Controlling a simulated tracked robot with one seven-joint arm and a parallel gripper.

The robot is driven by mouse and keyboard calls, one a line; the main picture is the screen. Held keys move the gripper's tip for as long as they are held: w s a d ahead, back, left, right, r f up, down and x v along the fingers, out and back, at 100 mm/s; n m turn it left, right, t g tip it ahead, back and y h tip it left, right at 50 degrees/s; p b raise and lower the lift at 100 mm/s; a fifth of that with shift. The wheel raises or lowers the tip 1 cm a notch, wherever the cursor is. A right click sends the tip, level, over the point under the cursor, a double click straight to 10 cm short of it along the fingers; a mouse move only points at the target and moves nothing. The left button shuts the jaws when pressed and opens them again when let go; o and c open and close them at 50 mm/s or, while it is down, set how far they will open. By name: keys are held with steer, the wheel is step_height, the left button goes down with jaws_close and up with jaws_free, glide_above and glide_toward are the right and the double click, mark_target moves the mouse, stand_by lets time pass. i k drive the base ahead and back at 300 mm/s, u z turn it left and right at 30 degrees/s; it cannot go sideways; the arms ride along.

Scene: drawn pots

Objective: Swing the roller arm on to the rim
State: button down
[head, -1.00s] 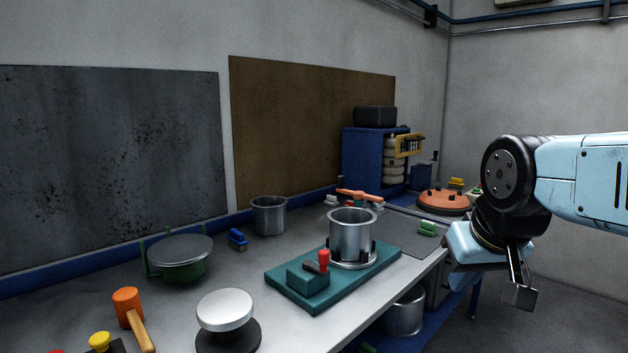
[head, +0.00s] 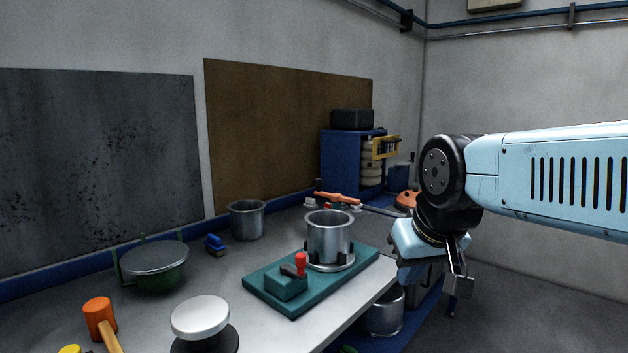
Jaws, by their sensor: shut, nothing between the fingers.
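A silver metal pot (head: 329,239) stands upright in a holder on a teal base plate (head: 345,283) on the bench. At the front left of that plate is a teal block (head: 287,284) with a short dark arm and a red knob (head: 300,263). This looks like the roller arm; it points toward the pot, and I cannot tell whether it touches the rim. My gripper (head: 454,300) hangs off the front edge of the bench, right of the plate and apart from it. Its fingers point down, shut and empty.
An orange mallet (head: 99,316) and a white-topped round stand (head: 200,316) are at the front left. A lidded green pot (head: 154,266), a blue brush (head: 215,244) and another metal pot (head: 247,219) stand behind. A blue cabinet (head: 345,160) is at the back.

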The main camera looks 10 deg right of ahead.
mark_target(356, 204)
steer(key=i, duration=0.9)
steer(key=u, duration=0.05)
